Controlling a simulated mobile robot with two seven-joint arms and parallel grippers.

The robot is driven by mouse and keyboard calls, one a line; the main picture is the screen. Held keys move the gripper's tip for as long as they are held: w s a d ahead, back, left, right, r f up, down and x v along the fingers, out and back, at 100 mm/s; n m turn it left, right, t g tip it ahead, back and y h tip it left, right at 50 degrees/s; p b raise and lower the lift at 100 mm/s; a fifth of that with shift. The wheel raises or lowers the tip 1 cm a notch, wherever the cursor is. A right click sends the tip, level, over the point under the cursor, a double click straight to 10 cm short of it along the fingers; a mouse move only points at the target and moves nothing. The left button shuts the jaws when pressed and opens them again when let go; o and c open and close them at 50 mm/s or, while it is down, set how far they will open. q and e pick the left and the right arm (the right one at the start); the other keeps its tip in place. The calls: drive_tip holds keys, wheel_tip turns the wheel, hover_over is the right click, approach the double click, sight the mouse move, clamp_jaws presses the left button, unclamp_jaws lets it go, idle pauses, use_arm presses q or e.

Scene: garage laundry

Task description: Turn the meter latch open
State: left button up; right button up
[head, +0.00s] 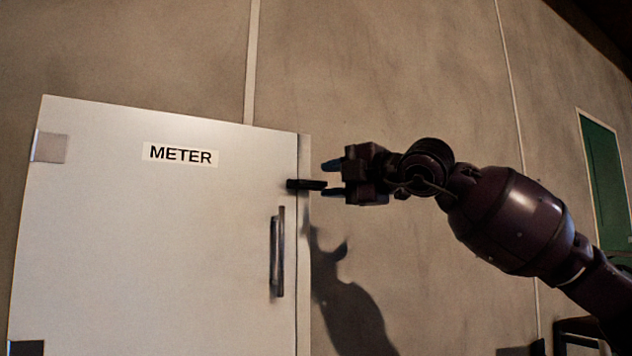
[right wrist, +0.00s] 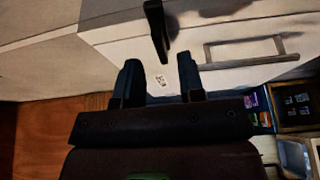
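The meter cabinet (head: 110,240) is a white box on the wall with a METER label (head: 180,154), its door shut. The latch (head: 306,184) is a short dark bar lying about level across the door's right edge. My right gripper (head: 331,178) is just right of the latch, its fingers apart and pointing at it. In the right wrist view the latch (right wrist: 155,28) stands ahead of the open, empty fingers (right wrist: 160,78), roughly in line with the gap. I cannot tell whether a finger touches it. My left gripper is not in view.
A dark vertical door handle (head: 277,252) sits below the latch; it also shows in the right wrist view (right wrist: 245,56). A green panel (head: 607,185) is on the wall at far right. Bare wall (head: 400,80) lies above my right arm.

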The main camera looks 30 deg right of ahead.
sight(316, 182)
drive_tip(key=x, duration=0.3)
drive_tip(key=shift+w+a, duration=0.1)
drive_tip(key=shift+w, duration=0.05)
drive_tip(key=shift+w+a, duration=0.15)
drive_tip(key=shift+w, duration=0.3)
clamp_jaws()
